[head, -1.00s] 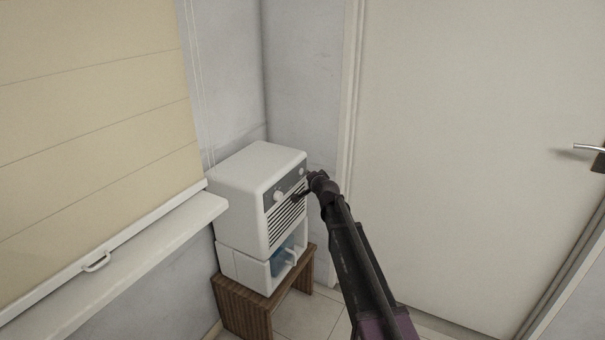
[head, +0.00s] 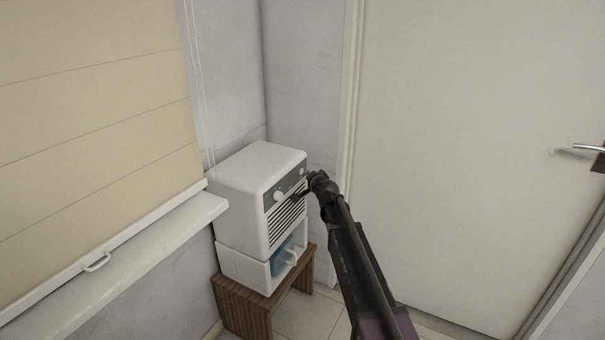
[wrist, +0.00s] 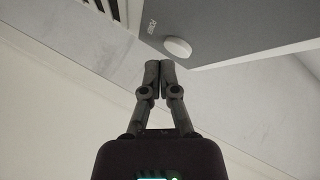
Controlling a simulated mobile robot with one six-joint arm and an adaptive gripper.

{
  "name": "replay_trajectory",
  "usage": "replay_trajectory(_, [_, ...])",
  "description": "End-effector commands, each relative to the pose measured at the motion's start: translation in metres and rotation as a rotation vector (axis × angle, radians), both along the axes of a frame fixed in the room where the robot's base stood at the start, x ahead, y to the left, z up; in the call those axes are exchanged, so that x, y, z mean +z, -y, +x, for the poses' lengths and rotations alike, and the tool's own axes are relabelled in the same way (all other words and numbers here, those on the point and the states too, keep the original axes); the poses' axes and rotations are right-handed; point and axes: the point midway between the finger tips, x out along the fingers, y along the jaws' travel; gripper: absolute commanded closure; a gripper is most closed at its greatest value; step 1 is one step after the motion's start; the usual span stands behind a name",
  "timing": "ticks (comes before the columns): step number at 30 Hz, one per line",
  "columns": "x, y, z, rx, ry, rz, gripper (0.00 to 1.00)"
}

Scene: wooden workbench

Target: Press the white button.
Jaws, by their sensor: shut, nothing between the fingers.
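A white appliance (head: 262,165) has a dark grey control panel (head: 289,186) on its front. A round white knob or button (head: 278,196) is at the panel's left, and a smaller light one sits at its upper right. In the wrist view, a round white button (wrist: 177,47) stands out from the grey panel (wrist: 225,30), beside small lettering that seems to read POWER. My gripper (wrist: 159,66) is shut and empty. Its fingertips appear just below and left of that button, with a small gap in the picture. In the head view my gripper (head: 299,193) is in front of the panel.
The appliance stands on a dark wooden stool (head: 245,309) in the room corner. A white window sill (head: 150,250) and a beige blind (head: 90,120) are at left. A white door (head: 470,150) with a handle is at right.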

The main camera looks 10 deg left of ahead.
Motion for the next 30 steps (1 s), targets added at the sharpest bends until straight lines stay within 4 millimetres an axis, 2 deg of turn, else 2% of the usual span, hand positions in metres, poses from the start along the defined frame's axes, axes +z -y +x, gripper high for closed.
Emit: replay_trajectory(30, [0.0001, -0.0089, 0.0035, 0.000, 0.000, 0.000, 1.00])
